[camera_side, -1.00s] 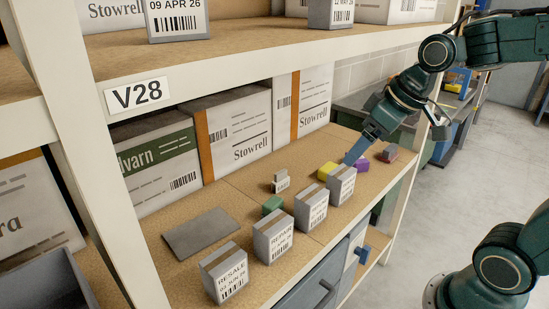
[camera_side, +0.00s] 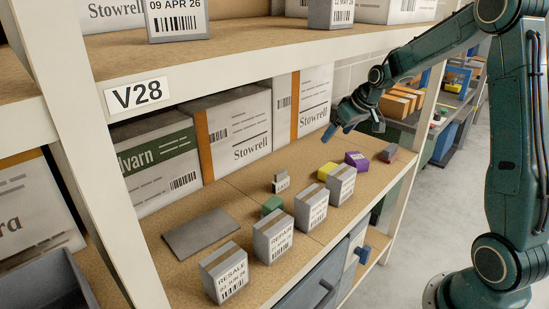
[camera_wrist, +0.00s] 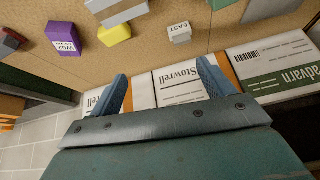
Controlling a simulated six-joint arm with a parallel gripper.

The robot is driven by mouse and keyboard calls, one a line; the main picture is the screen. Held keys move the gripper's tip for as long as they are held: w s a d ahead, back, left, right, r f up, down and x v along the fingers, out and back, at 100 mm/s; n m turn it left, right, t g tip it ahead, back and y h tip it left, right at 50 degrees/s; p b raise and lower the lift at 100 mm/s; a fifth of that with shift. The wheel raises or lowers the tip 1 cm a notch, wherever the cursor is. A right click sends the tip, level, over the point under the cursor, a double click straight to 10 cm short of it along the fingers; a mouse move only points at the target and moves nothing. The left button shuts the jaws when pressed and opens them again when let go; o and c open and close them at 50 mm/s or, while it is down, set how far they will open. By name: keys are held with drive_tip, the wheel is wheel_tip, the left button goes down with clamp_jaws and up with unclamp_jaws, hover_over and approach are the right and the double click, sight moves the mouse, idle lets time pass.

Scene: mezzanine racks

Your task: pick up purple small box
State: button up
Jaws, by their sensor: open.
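The purple small box (camera_side: 356,160) stands on the lower shelf board, beside a yellow block (camera_side: 327,171) and behind a grey labelled box. In the wrist view the purple box (camera_wrist: 63,38) is at the upper left, with a white label reading WEZ or similar. My gripper (camera_side: 333,131) is in the air above the shelf, to the left of the purple box and apart from it. In the wrist view its two blue fingers (camera_wrist: 162,92) are spread wide with nothing between them.
Grey labelled boxes (camera_side: 341,186) line the shelf front. A small EAST block (camera_side: 281,182), a green block (camera_side: 272,205) and a red-grey block (camera_side: 388,153) stand on the board (camera_side: 262,187). Large Stowrell cartons (camera_side: 235,140) fill the back. The upper shelf hangs above.

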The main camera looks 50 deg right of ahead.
drive_tip(key=w+d+f+m+h, duration=0.1)
drive_tip(key=d+f+m, duration=0.3)
drive_tip(key=d, duration=0.6)
drive_tip(key=m+h, duration=0.2)
approach(358, 157)
wheel_tip(358, 157, up, 3)
drive_tip(key=a, duration=0.2)
drive_tip(key=shift+s+d+f+g, duration=0.1)
drive_tip(key=shift+s+d+g, duration=0.1)
drive_tip(key=shift+s+g, duration=0.15)
drive_tip(key=shift+f, duration=0.1)
drive_tip(key=shift+x, duration=4.2)
drive_tip(key=shift+d, duration=0.15)
drive_tip(key=shift+x, duration=2.55)
drive_tip(key=shift+d, duration=0.15)
drive_tip(key=shift+c, duration=0.2)
drive_tip(key=c, duration=1.1)
